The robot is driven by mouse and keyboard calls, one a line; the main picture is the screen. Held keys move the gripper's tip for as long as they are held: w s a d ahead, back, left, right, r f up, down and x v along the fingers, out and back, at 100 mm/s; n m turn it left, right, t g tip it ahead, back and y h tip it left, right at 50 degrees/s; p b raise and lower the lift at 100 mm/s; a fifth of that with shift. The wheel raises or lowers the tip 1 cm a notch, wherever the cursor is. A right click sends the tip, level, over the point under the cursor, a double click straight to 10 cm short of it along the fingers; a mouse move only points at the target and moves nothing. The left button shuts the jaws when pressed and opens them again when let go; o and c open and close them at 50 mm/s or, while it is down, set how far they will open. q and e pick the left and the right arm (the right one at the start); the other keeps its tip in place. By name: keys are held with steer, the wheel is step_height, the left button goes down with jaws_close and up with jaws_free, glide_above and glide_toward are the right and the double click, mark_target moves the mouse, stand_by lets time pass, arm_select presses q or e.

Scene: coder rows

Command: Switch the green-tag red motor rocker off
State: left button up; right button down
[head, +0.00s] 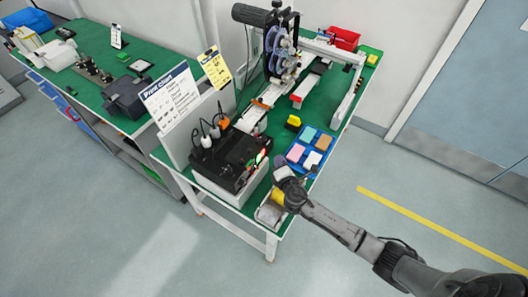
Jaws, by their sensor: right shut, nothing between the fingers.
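A black control unit (222,166) sits on a pale base at the near corner of the green-topped bench. On its right side a small green patch (262,155) and some red show close together; the rocker's position is too small to read. My right gripper (279,164) is shut and empty, just right of these patches. I cannot tell whether it touches the unit. My left gripper is not in view.
A blue tray (298,153) of coloured blocks lies behind my right gripper. Orange and white plugs with cables stand on the unit's back. A coder with reels (281,55) stands farther back. Printed signs stand left. The floor at right is clear.

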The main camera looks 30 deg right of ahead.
mark_target(263, 154)
steer(key=shift+w+a+r, duration=0.1)
steer(key=shift+w+a, duration=0.15)
steer(key=shift+w, duration=0.3)
steer(key=shift+w+a+r, duration=0.1)
steer(key=shift+w+a, duration=0.15)
steer(key=shift+w, duration=0.3)
stand_by(0.9)
steer(key=shift+w, duration=0.1)
stand_by(0.4)
steer(key=shift+w+a+r, duration=0.1)
steer(key=shift+w+a, duration=0.1)
steer(key=shift+w, duration=0.15)
stand_by(0.5)
